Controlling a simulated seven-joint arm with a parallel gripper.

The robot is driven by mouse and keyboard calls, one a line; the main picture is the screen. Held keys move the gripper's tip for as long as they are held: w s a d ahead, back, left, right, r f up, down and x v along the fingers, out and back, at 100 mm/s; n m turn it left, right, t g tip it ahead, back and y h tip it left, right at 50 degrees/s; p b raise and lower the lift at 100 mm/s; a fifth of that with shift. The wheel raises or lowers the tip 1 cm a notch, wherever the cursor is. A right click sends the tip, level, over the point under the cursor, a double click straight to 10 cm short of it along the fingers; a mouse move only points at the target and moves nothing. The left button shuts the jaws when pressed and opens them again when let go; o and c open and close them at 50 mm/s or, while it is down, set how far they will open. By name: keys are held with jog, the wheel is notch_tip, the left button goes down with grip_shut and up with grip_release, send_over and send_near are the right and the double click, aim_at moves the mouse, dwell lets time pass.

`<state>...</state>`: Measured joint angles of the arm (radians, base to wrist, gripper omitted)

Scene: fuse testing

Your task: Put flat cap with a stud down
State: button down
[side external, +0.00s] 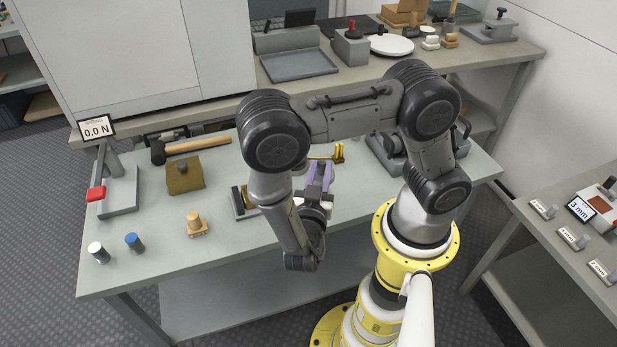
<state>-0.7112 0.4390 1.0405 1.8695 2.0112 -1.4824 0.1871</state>
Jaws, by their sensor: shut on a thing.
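My gripper (320,176), with purple fingers, is over the middle of the workbench, partly behind my arm. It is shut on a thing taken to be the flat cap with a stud. That thing is too small and hidden for its shape to show, and I cannot tell whether it touches anything below. A yellow brass-like piece (339,152) shows just beyond the fingertips. An olive-brown block (186,182) with a dark stud on top stands apart on the left of the bench.
A grey fixture (238,204) is partly hidden left of my gripper. A tan stepped piece (195,226), a blue-topped cylinder (134,243) and a white-topped one (97,252) stand front left. A hammer (195,147) lies behind; a force gauge (117,190) stands far left. The front-middle bench is clear.

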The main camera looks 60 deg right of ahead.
jog(key=shift+f, duration=2.9)
jog(key=shift+f, duration=0.15)
jog(key=c, duration=0.7)
grip_release()
